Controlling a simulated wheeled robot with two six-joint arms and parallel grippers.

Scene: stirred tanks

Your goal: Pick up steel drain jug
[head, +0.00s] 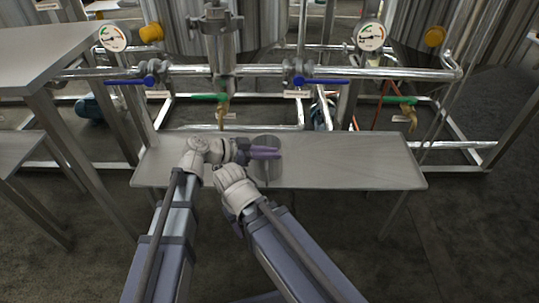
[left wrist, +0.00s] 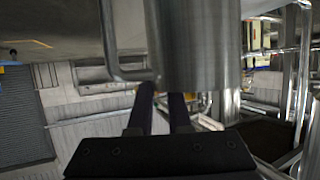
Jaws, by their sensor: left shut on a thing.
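The steel drain jug (head: 267,140) is a grey metal cylinder at the middle of the steel bench, partly hidden behind my left gripper. In the left wrist view the jug body (left wrist: 200,45) fills the upper middle, with its bent handle (left wrist: 108,45) to the left. My left gripper (head: 278,152) has purple fingers across the jug and is shut on it, at the handle side. The fingertips (left wrist: 163,95) show below the handle and body in the left wrist view. I cannot tell whether the jug's base touches the bench. My right arm reaches up close beside; its fingers are hidden.
The steel bench (head: 350,160) is clear to the right of the jug. Behind it run pipes with blue-handled valves (head: 320,82) and green-handled drain taps (head: 221,98), (head: 400,100). A taller grey table (head: 60,55) stands at the left.

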